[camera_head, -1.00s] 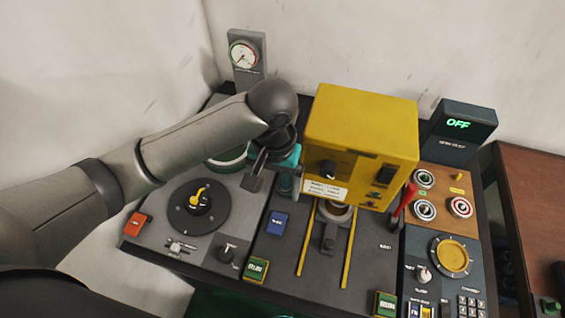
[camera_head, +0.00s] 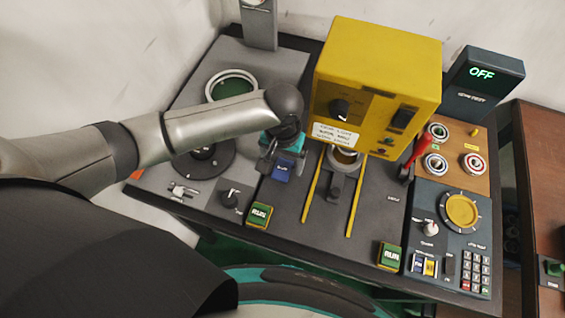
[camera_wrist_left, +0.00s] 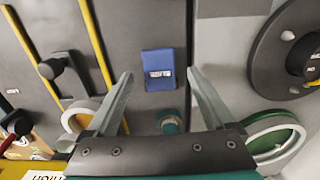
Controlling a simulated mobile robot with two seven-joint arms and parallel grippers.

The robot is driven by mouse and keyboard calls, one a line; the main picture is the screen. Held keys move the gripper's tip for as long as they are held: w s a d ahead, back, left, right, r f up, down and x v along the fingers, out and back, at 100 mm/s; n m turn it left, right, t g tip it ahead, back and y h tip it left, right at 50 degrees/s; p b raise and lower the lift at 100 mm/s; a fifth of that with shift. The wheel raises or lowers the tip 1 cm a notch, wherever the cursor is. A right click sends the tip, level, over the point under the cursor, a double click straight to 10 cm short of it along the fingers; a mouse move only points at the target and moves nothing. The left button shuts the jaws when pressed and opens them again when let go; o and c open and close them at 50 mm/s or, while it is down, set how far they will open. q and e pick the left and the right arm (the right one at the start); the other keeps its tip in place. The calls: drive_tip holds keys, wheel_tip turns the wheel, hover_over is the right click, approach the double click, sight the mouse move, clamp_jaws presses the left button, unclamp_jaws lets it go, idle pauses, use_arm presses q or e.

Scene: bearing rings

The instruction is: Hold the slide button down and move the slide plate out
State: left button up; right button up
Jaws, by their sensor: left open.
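The blue slide button (camera_head: 284,169) sits on the dark panel left of the yellow rails; its lettering is too small to read surely. In the left wrist view the blue button (camera_wrist_left: 158,66) lies ahead, between the lines of the two fingers. My left gripper (camera_head: 277,163) is open and empty just above the button; I cannot tell any contact. Its spread fingers (camera_wrist_left: 160,85) show in the wrist view. The slide plate, with a dark handle block (camera_head: 335,188) and a metal ring (camera_head: 344,160), lies between the yellow rails, partly under the yellow housing. My right gripper is not in view.
The yellow housing (camera_head: 375,80) stands right of my left gripper, with a red lever (camera_head: 414,158) at its side. Green buttons (camera_head: 259,215) (camera_head: 390,255) sit near the front edge. The rails' front stretch is clear. A green-floored ring (camera_head: 231,86) is behind my arm.

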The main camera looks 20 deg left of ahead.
use_arm(q)
drive_tip(key=shift+f, duration=0.3)
clamp_jaws()
idle(0.6)
